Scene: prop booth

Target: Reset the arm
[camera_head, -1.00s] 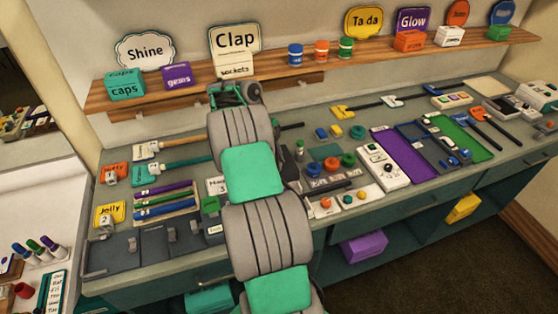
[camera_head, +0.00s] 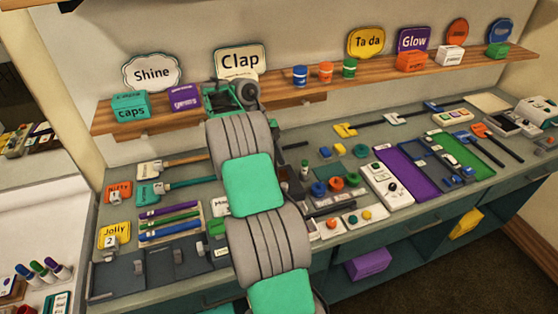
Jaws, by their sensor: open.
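My arm rises from the bottom centre of the head view, over the counter, with its grey ribbed links and green covers. My gripper (camera_head: 226,97) is at its far end, in front of the wall shelf and just below the "Clap" sign (camera_head: 240,62). It is open, and I see nothing held in it. Its fingertips are small and partly hidden by its own green and grey parts. The arm hides part of the counter's middle and the shelf behind it.
The wall shelf (camera_head: 385,78) carries signs, boxes and several small jars close to my gripper. The counter (camera_head: 290,150) below is crowded with brushes, markers, trays and control panels. A purple box (camera_head: 368,264) sits in the lower shelf. Dark floor is clear at lower right.

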